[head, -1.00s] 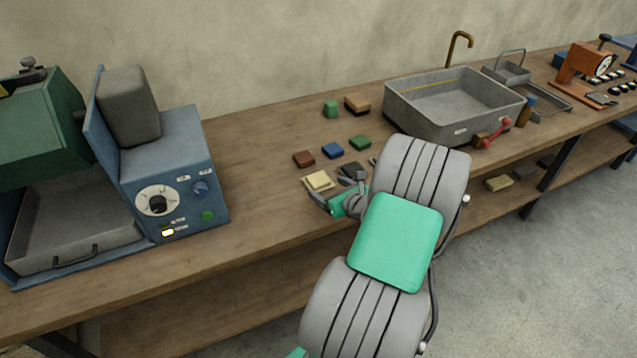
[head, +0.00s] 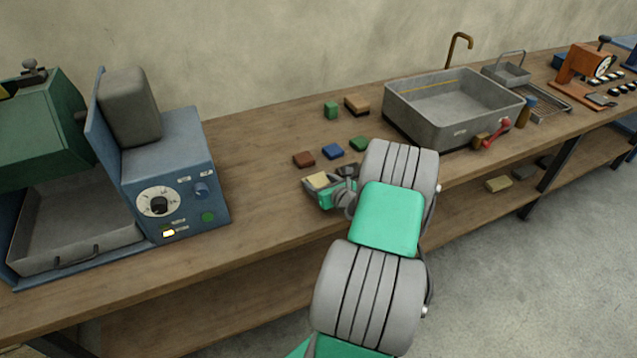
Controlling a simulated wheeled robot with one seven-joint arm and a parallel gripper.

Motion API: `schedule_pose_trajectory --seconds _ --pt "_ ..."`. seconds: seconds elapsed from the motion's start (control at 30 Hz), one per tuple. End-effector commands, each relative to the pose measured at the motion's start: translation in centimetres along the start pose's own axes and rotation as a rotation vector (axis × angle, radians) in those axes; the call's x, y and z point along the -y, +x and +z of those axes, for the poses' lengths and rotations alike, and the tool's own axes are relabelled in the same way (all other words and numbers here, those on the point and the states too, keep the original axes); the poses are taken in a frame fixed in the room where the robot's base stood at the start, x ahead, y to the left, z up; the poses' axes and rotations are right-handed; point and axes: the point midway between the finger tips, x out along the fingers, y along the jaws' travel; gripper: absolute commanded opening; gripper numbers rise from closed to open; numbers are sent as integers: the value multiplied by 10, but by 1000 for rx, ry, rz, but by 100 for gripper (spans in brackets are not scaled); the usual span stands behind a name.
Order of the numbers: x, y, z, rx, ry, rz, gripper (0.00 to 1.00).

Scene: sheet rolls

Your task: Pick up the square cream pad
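The square cream pad (head: 317,180) lies on the wooden bench near its front edge, left of my arm. My gripper (head: 328,182) is low over the bench, right at the pad. One dark finger shows at the pad's near left side and another to its right, spread apart. The gripper looks open, with part of the pad between or just beyond the fingers. The pad's near side is partly hidden by the gripper, and I cannot tell if the fingers touch it.
Brown (head: 304,159), blue (head: 333,151) and green (head: 359,144) pads lie just behind. A green block (head: 331,110) and a tan-topped block (head: 357,104) sit farther back.

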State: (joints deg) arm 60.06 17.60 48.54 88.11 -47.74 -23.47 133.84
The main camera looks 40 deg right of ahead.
Motion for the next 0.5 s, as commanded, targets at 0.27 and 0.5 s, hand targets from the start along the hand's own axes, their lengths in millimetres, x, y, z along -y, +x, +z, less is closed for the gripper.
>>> schedule_pose_trajectory --seconds 0.27,0.5 --pt "0 0 0 0 0 0 40" --pt "0 0 0 0 0 0 20"
